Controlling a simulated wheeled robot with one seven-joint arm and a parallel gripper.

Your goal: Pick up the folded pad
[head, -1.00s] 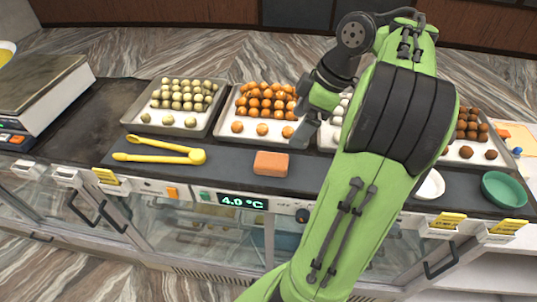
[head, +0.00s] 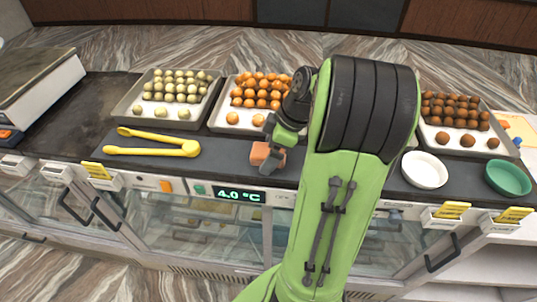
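The folded pad (head: 261,153) is a small orange-brown block on the dark counter strip, in front of the tray of orange sweets. My gripper (head: 272,154) is down at the pad, over its right part, and hides some of it. The fingertips are small and partly hidden, so I cannot tell whether they are closed on the pad or only around it. I cannot tell whether the pad still rests on the counter.
Yellow tongs (head: 155,150) lie to the left. Behind are trays of pale sweets (head: 128,119), orange sweets (head: 217,122) and brown sweets (head: 509,150). A white bowl (head: 424,170) and a green bowl (head: 508,178) stand right. The counter's front edge is close to the pad.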

